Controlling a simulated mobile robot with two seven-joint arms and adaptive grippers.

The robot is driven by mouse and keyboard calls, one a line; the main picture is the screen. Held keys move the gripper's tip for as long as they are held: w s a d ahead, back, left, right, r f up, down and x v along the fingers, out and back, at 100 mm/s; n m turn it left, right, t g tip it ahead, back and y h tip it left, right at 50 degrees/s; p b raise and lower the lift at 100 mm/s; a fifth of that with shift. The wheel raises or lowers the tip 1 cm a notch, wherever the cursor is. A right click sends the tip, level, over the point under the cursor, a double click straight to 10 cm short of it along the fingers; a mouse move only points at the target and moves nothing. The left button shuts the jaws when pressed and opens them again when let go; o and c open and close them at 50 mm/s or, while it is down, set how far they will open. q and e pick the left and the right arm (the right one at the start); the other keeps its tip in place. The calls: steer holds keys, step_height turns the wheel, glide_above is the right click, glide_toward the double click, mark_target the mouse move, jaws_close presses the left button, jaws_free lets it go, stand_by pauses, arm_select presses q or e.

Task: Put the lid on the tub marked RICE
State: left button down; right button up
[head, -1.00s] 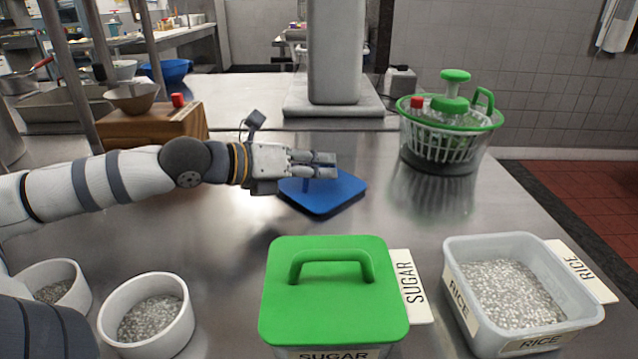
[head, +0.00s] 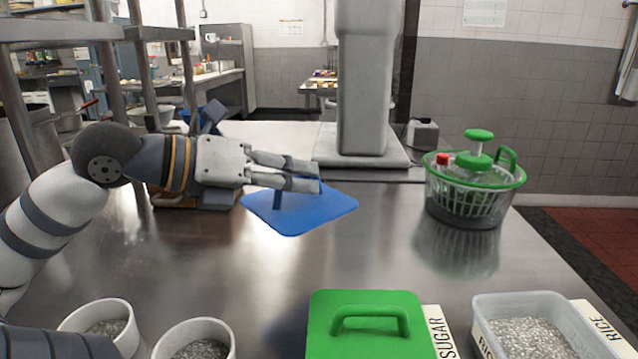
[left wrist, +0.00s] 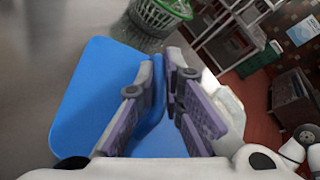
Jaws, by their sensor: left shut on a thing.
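The blue lid (head: 300,208) is held by my left gripper (head: 318,178), tilted above the steel table. In the left wrist view the lid (left wrist: 90,90) spreads to the left of and below the fingers, and its handle is between the fingers of the gripper (left wrist: 168,85). The tub marked RICE (head: 530,325) stands open at the lower right, with pale grains inside and cards beside it. It is well to the right of the lid and nearer to me. My right gripper is not in view.
A tub marked SUGAR with a green lid (head: 366,325) stands left of the rice tub. Two white bowls (head: 195,340) are at the lower left. A green salad spinner (head: 470,190) stands at the back right. The table's middle is clear.

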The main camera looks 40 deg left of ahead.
mark_target(343, 203)
arm_select(q)
steer(key=shift+m+g+h, duration=0.3)
steer(key=shift+m+h, duration=0.3)
steer(key=shift+h, duration=0.1)
steer(key=w+d, duration=0.1)
steer(key=w+d+r, duration=0.1)
steer(key=d, duration=0.1)
steer(key=w+d+r, duration=0.1)
steer(key=w+d, duration=0.1)
steer(key=shift+r, duration=0.25)
steer(key=w+d+m+g+h, duration=0.2)
steer(key=d, duration=0.7)
steer(key=w+d+m+g+h, duration=0.1)
steer(key=w+d+m+h, duration=0.15)
steer(key=d, duration=0.55)
steer(key=s+d+f+m+g+h, duration=0.1)
steer(key=d+f+m+g+h, duration=0.15)
steer(key=d, duration=0.75)
steer(key=shift+y, duration=0.4)
steer(key=f+b, duration=0.2)
steer(key=f, duration=0.1)
steer(key=f+b, duration=0.2)
steer(key=f, duration=0.1)
steer(key=shift+s+a, duration=0.15)
steer(key=shift+a, duration=0.05)
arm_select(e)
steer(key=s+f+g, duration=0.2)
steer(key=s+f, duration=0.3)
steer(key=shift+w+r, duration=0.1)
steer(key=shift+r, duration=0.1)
